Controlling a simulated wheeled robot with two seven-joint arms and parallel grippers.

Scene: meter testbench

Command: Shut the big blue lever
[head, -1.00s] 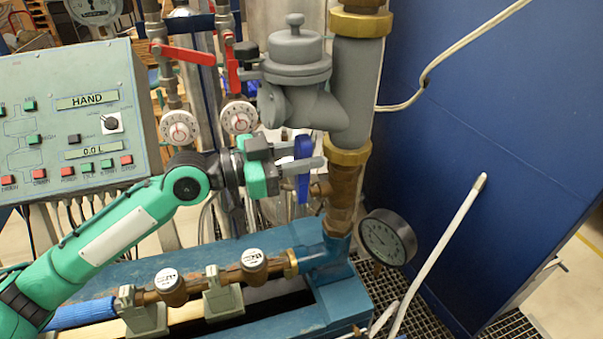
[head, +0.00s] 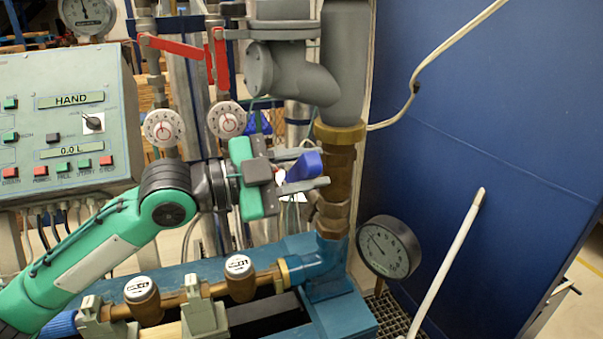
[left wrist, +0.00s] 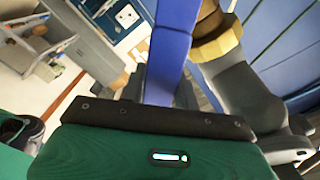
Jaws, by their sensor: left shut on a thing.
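The big blue lever (head: 306,166) is beside the vertical brass pipe (head: 337,180), in the middle of the head view. It leans, with its upper end to the right. My left gripper (head: 303,170) is shut on it, with one grey finger above and one below. In the left wrist view the lever (left wrist: 171,45) runs up from between the fingers as a broad blue bar. The lever's joint with the pipe is partly hidden by the fingers. My right gripper is in neither view.
A control panel (head: 66,125) stands at the left. Two red levers (head: 172,47) and white dials (head: 227,119) are behind my left arm. A round gauge (head: 388,247) is right of the pipe. A blue wall (head: 490,130) closes the right side.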

